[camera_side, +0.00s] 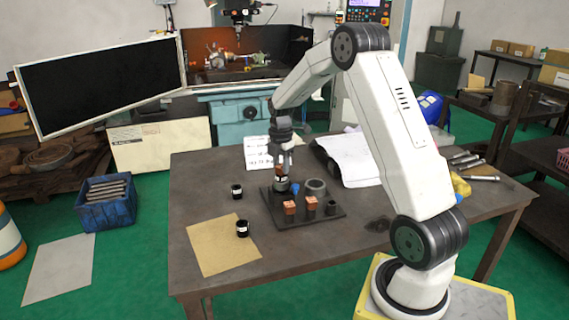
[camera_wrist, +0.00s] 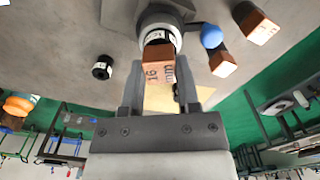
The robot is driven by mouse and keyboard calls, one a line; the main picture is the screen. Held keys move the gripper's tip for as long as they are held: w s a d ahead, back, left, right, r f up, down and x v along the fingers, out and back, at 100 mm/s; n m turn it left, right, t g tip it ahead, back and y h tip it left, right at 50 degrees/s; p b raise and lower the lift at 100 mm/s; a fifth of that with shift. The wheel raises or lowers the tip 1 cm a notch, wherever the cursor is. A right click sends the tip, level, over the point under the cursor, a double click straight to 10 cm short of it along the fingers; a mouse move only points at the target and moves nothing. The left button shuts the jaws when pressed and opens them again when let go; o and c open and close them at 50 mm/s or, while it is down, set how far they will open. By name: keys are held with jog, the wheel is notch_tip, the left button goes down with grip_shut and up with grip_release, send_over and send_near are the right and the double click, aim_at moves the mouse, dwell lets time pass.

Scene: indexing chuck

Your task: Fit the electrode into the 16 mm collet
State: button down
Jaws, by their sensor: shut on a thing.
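My gripper (camera_side: 283,158) points down over the dark fixture plate (camera_side: 270,212). In the wrist view my gripper (camera_wrist: 159,78) is shut on a copper electrode block (camera_wrist: 158,66) marked "16 mm". Beyond the block is a dark collet with a white label (camera_wrist: 158,35), in a round grey holder (camera_wrist: 163,14). In the side view the electrode (camera_side: 281,169) is upright, directly above the white-banded collet (camera_side: 281,178) and its holder (camera_side: 281,186). The electrode's lower end is hidden, so I cannot tell how far it is in the collet.
Black labelled cylinders stand on the table (camera_side: 237,190) and on the tan sheet (camera_side: 242,228).

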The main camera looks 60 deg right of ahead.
jog(key=shift+f, duration=0.15)
jog(key=shift+c, duration=1.2)
grip_release()
jog(key=shift+r, duration=3.9)
jog(key=shift+a, duration=0.15)
jog(key=s+a+f+m, duration=0.1)
jog(key=a+m, duration=0.1)
jog(key=a, duration=0.3)
jog(key=s+a+f+m+t, duration=0.1)
jog(key=a+f+m, duration=0.15)
jog(key=a, duration=0.35)
jog(key=s+a+m, duration=0.1)
jog(key=a+m, duration=0.2)
jog(key=a, duration=0.2)
jog(key=s+a+f+m+t, duration=0.1)
jog(key=s+a+f+m, duration=0.3)
jog(key=s+a+m, duration=0.3)
jog(key=s+a, duration=0.2)
jog(key=a, duration=0.2)
jog(key=shift+s+a+f+t, duration=0.2)
jog(key=shift+a+t, duration=0.1)
jog(key=shift+a, duration=0.1)
